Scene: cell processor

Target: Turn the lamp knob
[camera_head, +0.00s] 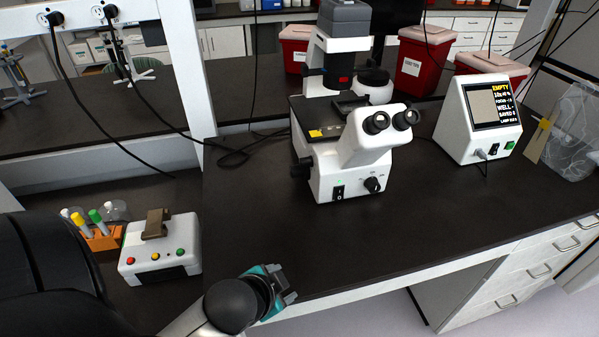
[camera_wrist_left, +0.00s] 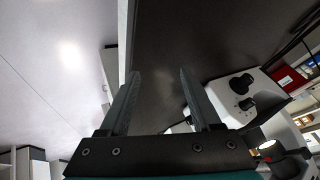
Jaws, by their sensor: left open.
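A white microscope (camera_head: 352,140) with black eyepieces stands on the dark bench in the middle of the head view. In the left wrist view the microscope base is at the right, with a large black knob (camera_wrist_left: 241,82) and a smaller one; I cannot tell which is the lamp knob. My left gripper (camera_head: 288,289) is at the bench's front edge, apart from the microscope. In the wrist view its fingers (camera_wrist_left: 160,98) are open and empty.
A white box with coloured buttons (camera_head: 160,262) and an orange tube rack (camera_head: 104,240) are at the left. A display unit (camera_head: 470,148) stands right of the microscope, with red bins (camera_head: 425,62) behind. The bench between gripper and microscope is clear.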

